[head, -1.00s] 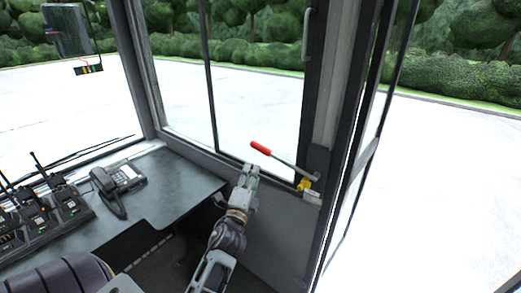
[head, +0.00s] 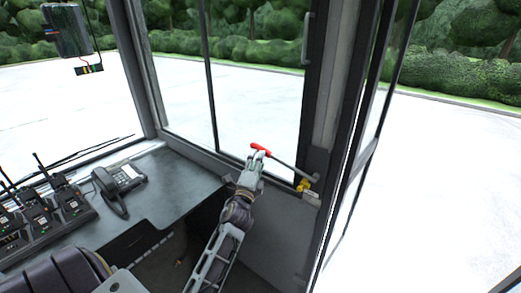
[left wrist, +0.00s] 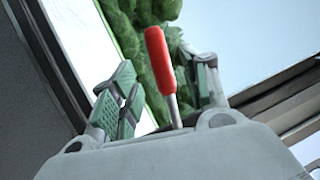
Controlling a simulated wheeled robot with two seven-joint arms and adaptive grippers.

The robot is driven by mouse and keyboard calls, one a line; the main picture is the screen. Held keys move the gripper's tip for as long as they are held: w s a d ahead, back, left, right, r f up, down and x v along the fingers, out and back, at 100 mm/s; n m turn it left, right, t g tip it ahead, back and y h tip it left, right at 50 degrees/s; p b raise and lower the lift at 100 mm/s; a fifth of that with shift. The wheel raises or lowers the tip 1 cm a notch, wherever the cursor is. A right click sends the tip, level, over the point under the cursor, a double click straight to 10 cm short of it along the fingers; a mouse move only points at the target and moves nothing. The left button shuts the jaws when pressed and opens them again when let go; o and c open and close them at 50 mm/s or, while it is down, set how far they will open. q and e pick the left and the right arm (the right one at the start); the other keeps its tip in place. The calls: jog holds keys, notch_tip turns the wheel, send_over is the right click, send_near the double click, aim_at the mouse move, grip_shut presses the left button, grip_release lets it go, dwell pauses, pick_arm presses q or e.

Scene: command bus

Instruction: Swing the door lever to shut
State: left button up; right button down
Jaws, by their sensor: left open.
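The door lever has a red grip (head: 261,147) and a thin metal rod (head: 290,167) that runs right to a yellow pivot piece (head: 304,185) by the door post. My left gripper (head: 255,160) is at the red grip's end of the lever and overlaps it in the head view. In the left wrist view the red grip (left wrist: 159,58) stands between the spread green-padded fingers of my left gripper (left wrist: 165,85). The fingers are open, with a gap visible on both sides of the grip. My right gripper is not in view.
A grey desk (head: 170,185) with a desk phone (head: 120,186) and several radios in chargers (head: 55,205) is at the left. A window sill and lower wall panel (head: 262,240) lie behind my left arm. The black door frame (head: 355,120) stands at the right.

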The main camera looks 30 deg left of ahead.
pick_arm(q)
jog(key=shift+p+x, duration=0.5)
jog(key=shift+x, duration=2.45)
jog(key=shift+w, duration=0.15)
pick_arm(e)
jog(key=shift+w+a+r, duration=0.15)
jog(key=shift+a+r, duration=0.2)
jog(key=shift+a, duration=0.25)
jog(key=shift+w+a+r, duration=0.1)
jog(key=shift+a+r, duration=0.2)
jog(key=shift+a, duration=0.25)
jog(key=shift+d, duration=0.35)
pick_arm(q)
jog(key=c, duration=0.7)
grip_shut()
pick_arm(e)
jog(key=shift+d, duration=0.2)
